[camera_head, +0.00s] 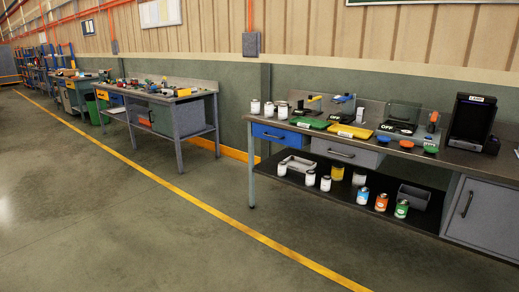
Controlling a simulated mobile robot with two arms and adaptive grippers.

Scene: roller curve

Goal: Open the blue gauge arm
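A small blue piece (341,99) stands toward the back of the right workbench, behind the yellow tray. It may be the blue gauge arm; it is too small to tell whether it is open or shut. A similar small piece with yellow (314,98) stands to its left, behind the green tray. Neither of my grippers is in view, and nothing of mine touches the bench.
The right workbench (462,156) carries white cans (255,106), a green tray (308,123), a yellow tray (349,131), small bowls (406,144) and a black cabinet (472,118). Its lower shelf holds several cans. Another bench (182,97) stands farther left. The floor in front is clear.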

